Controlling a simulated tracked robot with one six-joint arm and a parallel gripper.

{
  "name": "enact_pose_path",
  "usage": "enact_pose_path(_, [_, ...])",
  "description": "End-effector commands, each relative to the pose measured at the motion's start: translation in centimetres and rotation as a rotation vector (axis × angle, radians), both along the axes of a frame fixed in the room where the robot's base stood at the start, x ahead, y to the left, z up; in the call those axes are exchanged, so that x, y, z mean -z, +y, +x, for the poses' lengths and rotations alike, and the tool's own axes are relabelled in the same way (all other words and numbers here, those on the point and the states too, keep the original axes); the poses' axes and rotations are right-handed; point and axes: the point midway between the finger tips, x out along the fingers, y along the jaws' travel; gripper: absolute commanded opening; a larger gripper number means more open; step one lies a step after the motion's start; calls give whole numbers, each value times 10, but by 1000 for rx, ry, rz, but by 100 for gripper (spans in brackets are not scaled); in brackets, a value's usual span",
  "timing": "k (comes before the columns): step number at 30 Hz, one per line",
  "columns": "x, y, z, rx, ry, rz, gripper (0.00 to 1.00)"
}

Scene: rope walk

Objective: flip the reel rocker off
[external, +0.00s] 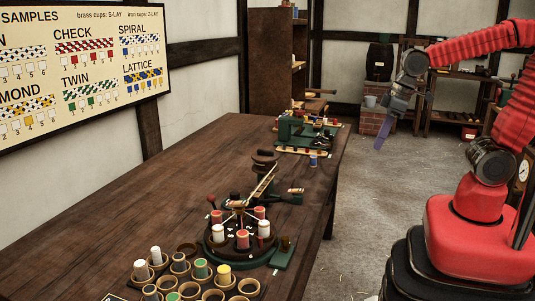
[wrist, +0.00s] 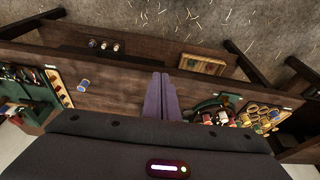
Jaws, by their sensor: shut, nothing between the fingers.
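My gripper (external: 380,142) is in the air to the right of the table, pointing down, its purple fingers together and empty. In the wrist view the closed fingers (wrist: 161,97) point at the table's edge. A round braiding machine (external: 217,256) with red and white bobbins stands on the table. A green box (external: 284,253) with a dark upright part sits at its right side. A green machine (external: 291,130) stands farther back; it also shows at the left of the wrist view (wrist: 14,98). I cannot make out which part is the reel rocker, or its position. My gripper touches none of these.
Several wooden cups (external: 212,296), some with coloured spools, fill the table's near end. A small blue-and-white spool (external: 313,160) stands near the table's right edge. The table's left side is clear. A brick stand (external: 377,123) with a bucket is beyond my gripper.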

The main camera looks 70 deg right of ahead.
Motion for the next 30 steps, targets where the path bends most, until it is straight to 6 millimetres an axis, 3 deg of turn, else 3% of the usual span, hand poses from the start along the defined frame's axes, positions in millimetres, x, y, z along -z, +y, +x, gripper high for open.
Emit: enact_pose_path(30, [39, 25, 148, -8, 142, -10, 0])
